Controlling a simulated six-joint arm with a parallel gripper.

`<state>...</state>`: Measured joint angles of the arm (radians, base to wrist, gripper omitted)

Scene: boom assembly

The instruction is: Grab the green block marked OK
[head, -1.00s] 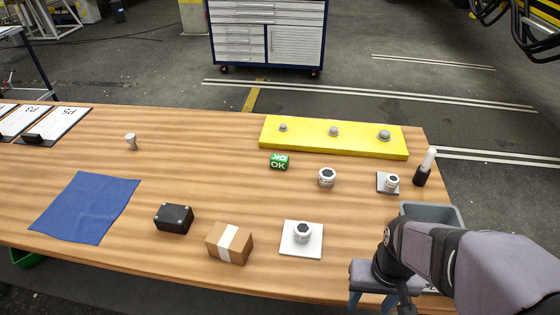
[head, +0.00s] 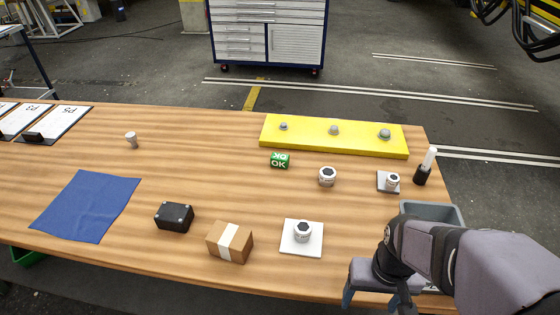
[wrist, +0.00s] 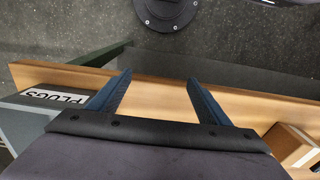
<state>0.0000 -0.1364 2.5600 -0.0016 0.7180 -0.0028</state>
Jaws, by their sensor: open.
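The green block marked OK (head: 279,160) sits on the wooden table in the head view, just in front of the yellow plate. White OK lettering shows on its top and front faces. My gripper (head: 368,302) is at the table's front right edge, far from the block, to the right and nearer the camera. In the wrist view my gripper (wrist: 156,84) is open, with two blue fingers apart and nothing between them. The block is not in the wrist view.
A yellow plate (head: 300,143) with several metal knobs lies behind the block. A white-topped round part (head: 327,177) stands right of it. A cardboard box (head: 222,250), black box (head: 174,226) and grey bin (head: 440,210) stand nearer.

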